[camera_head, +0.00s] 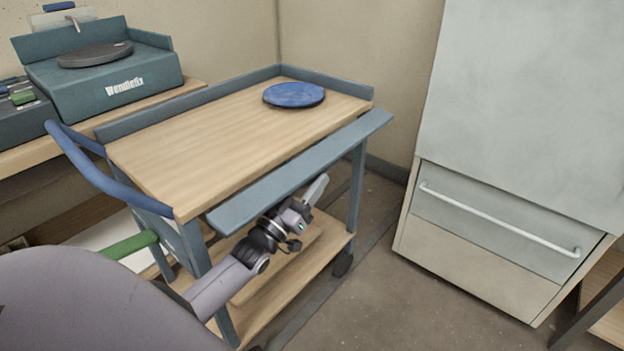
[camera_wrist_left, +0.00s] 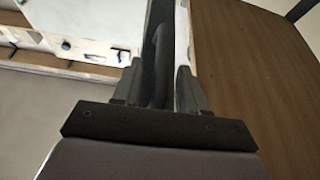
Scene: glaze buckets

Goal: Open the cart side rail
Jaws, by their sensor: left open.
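The cart (camera_head: 215,150) has a wooden top and a blue-grey frame. Its side rail (camera_head: 300,172) is a long blue-grey strip along the near side, leaning outward from the edge of the top. My left gripper (camera_head: 316,189) is just below and outside the rail's lower edge, over the lower shelf. In the left wrist view my gripper (camera_wrist_left: 155,85) is open, with a finger on each side of a thin grey upright-looking strip; I cannot tell whether either touches it. The rail's hinges are not visible. My right gripper is not in view.
A blue round disc (camera_head: 294,95) lies on the cart top. A blue push handle (camera_head: 95,170) is at the cart's left end. A grey cabinet with a drawer (camera_head: 490,225) stands to the right, with open floor between. A teal wheel machine (camera_head: 100,80) stands behind.

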